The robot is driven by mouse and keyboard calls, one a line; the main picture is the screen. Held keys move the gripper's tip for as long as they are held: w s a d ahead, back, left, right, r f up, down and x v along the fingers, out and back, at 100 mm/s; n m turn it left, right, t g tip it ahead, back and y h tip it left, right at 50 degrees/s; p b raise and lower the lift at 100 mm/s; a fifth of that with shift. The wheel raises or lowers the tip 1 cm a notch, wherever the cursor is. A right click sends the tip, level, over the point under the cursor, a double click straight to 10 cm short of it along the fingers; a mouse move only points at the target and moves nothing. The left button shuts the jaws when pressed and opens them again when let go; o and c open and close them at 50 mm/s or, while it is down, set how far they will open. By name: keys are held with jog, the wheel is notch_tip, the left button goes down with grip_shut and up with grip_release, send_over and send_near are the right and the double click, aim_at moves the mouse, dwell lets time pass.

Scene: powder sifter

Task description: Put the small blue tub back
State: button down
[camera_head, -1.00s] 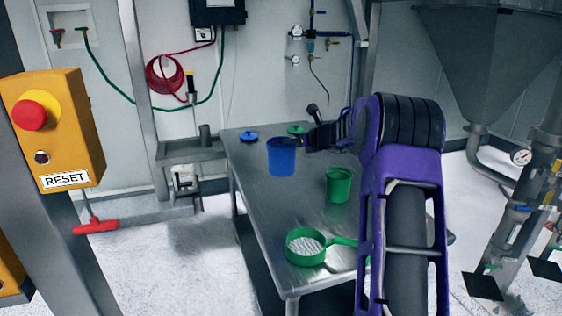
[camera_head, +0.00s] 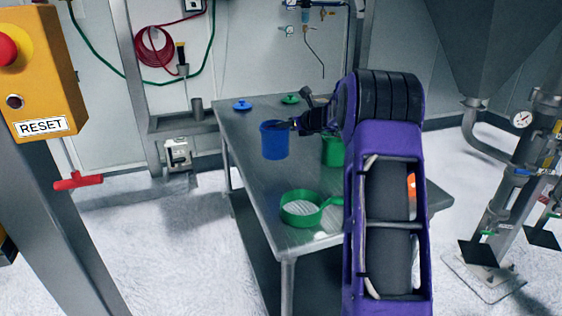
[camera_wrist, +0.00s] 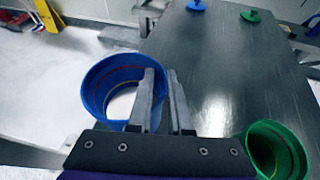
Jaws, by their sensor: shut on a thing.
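The blue tub (camera_head: 274,142) is upright over the far left part of the steel table (camera_head: 262,190); I cannot tell if its base touches the top. My gripper (camera_head: 292,125) is shut on its right rim. In the wrist view, the blue tub (camera_wrist: 93,82) is left of my gripper (camera_wrist: 161,80), one finger inside the rim and one outside. Something pale shows inside it. A blue lid (camera_head: 242,104) lies at the table's back left corner, and it also shows in the wrist view (camera_wrist: 196,6).
A green tub (camera_head: 333,152) stands right of the blue one, partly behind my arm. A green lid (camera_head: 290,98) lies at the back. A green sieve (camera_head: 303,210) lies at the front. A yellow RESET box (camera_head: 40,80) stands at left. The table's middle is clear.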

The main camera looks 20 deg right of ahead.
aim_at(285, 143)
notch_tip(285, 143, down, 7)
jog(key=shift+r+b, duration=0.1)
jog(key=shift+b, duration=0.7)
jog(key=shift+f, duration=0.25)
jog(key=c, duration=0.8)
grip_release()
jog(key=shift+c, duration=0.2)
jog(key=shift+r, duration=0.3)
jog(key=v, duration=1.2)
jog(key=shift+f, duration=0.2)
